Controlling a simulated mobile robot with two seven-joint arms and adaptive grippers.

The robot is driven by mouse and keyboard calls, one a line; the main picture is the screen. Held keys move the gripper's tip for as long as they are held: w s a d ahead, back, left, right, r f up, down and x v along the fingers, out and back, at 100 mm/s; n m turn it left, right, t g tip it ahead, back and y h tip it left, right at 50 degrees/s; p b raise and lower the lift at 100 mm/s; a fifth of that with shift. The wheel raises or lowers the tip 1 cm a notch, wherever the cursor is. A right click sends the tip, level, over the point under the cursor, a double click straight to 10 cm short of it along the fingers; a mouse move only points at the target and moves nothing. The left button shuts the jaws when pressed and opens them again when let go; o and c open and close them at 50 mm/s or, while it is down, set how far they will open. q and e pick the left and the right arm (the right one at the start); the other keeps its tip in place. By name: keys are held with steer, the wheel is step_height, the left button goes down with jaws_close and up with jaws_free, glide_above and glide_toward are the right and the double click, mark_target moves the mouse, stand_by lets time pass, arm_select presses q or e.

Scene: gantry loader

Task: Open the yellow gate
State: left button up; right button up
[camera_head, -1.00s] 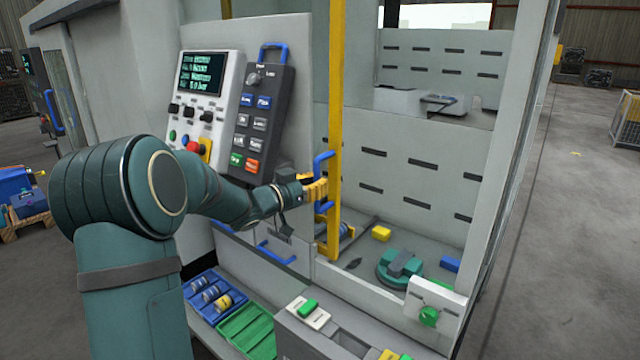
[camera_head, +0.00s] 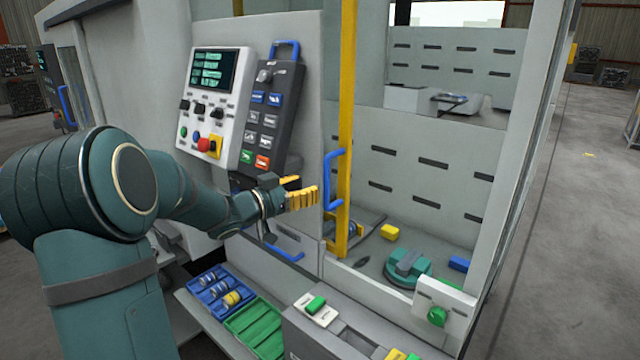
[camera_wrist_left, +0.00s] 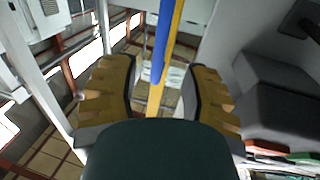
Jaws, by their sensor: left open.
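The yellow gate edge (camera_head: 347,110) is an upright bar at the left side of the machine opening, with the interior to its right in plain view. Its blue handle (camera_head: 333,180) is a vertical grip on the bar. My left gripper (camera_head: 303,192) is open just left of the handle, apart from it. In the left wrist view, the blue handle (camera_wrist_left: 163,45) and yellow bar (camera_wrist_left: 155,98) show in the gap between the spread fingers (camera_wrist_left: 163,70), beyond the tips. My right gripper is not in view.
A control panel (camera_head: 212,100) and dark keypad (camera_head: 268,115) stand above my left forearm. Below are a blue tray (camera_head: 214,284) and a green tray (camera_head: 250,325).

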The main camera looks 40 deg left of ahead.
arm_select(q)
steer(key=v, duration=0.5)
steer(key=shift+s, duration=0.15)
steer(key=n+y+b, duration=0.4)
steer(key=y+b, duration=0.3)
steer(key=b, duration=0.1)
glide_toward(325, 183)
steer(key=w, duration=0.3)
steer(key=w+a, duration=0.1)
steer(key=w, duration=0.6)
steer(key=shift+w+a+f, duration=0.1)
steer(key=shift+w+a, duration=0.25)
steer(key=shift+a, duration=0.05)
steer(key=shift+o, duration=0.2)
jaws_close()
